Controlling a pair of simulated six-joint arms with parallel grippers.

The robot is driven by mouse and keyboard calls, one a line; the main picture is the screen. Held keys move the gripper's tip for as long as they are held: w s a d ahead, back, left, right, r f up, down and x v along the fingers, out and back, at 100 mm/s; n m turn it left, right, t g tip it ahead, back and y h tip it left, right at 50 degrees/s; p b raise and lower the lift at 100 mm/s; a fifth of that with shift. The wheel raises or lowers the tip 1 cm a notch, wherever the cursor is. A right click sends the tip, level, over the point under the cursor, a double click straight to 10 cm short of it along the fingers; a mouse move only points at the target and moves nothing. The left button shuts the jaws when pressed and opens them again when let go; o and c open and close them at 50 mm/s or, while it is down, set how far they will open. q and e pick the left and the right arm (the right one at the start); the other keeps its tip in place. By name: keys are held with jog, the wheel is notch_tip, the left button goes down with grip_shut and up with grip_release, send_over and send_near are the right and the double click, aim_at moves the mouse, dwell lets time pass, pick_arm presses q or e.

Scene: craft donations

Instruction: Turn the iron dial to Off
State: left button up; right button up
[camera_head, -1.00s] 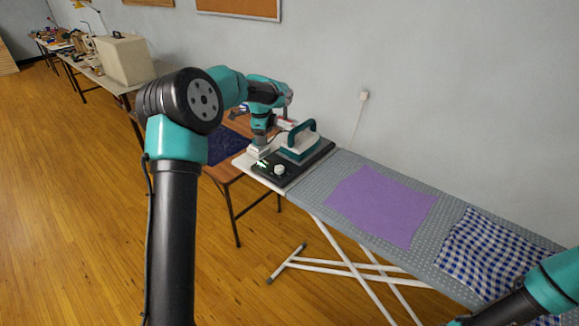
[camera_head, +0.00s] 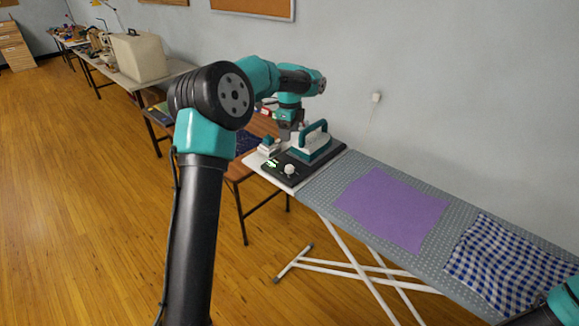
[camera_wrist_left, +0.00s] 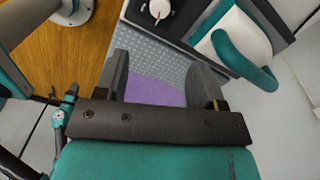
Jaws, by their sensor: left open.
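The iron dial (camera_head: 289,169) is a small white knob on the front of the black iron base (camera_head: 318,158). It also shows at the top of the left wrist view (camera_wrist_left: 160,9), with a small red mark; its setting is too small to read. The white and teal iron (camera_head: 313,148) rests on the base behind the dial. My left gripper (camera_head: 291,136) is above the base, beside the iron and behind the dial, apart from the dial. In the left wrist view its fingers (camera_wrist_left: 160,68) are open with nothing between them. My right gripper is out of frame.
The grey ironing board (camera_head: 330,190) carries a purple cloth (camera_head: 392,208) and a blue checked cloth (camera_head: 500,262). A small white item (camera_head: 268,147) stands left of the base. A brown table (camera_head: 238,172) is behind the board's left end. The wall is close behind.

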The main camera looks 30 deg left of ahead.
aim_at(290, 167)
pick_arm(q)
notch_tip(290, 167, down, 15)
jog(key=shift+f, duration=0.1)
dwell(0.4)
jog(key=shift+c, duration=0.4)
jog(key=c, duration=0.8)
jog(key=shift+c, duration=0.2)
